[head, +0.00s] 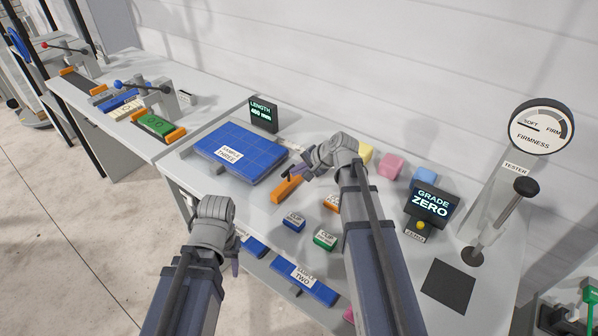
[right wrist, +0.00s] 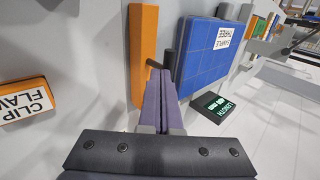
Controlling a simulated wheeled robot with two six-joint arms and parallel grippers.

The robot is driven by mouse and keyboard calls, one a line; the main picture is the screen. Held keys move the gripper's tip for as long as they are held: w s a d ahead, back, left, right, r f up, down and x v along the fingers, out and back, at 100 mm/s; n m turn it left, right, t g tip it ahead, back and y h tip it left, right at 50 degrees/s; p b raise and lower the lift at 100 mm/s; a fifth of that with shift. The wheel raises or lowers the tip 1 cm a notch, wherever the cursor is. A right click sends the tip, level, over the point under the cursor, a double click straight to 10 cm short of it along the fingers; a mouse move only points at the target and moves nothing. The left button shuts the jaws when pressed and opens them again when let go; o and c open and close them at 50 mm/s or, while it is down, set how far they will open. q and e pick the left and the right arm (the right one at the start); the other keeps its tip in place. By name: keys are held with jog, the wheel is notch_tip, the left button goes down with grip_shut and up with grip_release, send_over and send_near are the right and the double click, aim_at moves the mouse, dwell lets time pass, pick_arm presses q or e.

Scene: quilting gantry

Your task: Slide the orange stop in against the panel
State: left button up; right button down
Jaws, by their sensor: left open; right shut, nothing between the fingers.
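The orange stop (head: 286,190) is a short bar on the table to the right of the blue quilted panel (head: 238,146), which has a white label. In the right wrist view the stop (right wrist: 144,60) stands beside the panel (right wrist: 210,55), with a narrow grey gap between them. My right gripper (head: 297,172) is shut and empty, its tips close to the stop on the panel side; I cannot tell whether they touch. In the right wrist view its fingers (right wrist: 160,95) point at that gap. My left gripper (head: 236,262) is open and empty, low at the table's front edge.
A length display (head: 263,115) stands behind the panel. Blue (head: 293,222), green (head: 325,240) and orange (head: 332,203) labelled clips lie near my right arm. A grade display (head: 432,203) and firmness tester (head: 541,127) stand right. Coloured blocks (head: 390,166) sit behind.

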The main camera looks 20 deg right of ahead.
jog(key=w+a, duration=0.5)
jog(key=w, duration=0.1)
jog(key=shift+w, duration=0.3)
jog(key=s+d+r+p, duration=0.1)
jog(key=s, duration=0.1)
jog(key=s+d+r+p, duration=0.1)
jog(key=s+d, duration=0.1)
jog(key=shift+r, duration=0.2)
pick_arm(q)
notch_tip(320, 180, up, 8)
jog(key=d+p, duration=0.1)
jog(key=p, duration=0.5)
jog(key=shift+s+d+r, duration=0.15)
jog(key=shift+s+d, duration=0.05)
jog(key=shift+d, duration=0.1)
pick_arm(e)
jog(key=v, duration=0.8)
jog(key=shift+s+f, duration=0.1)
jog(key=shift+s, duration=0.05)
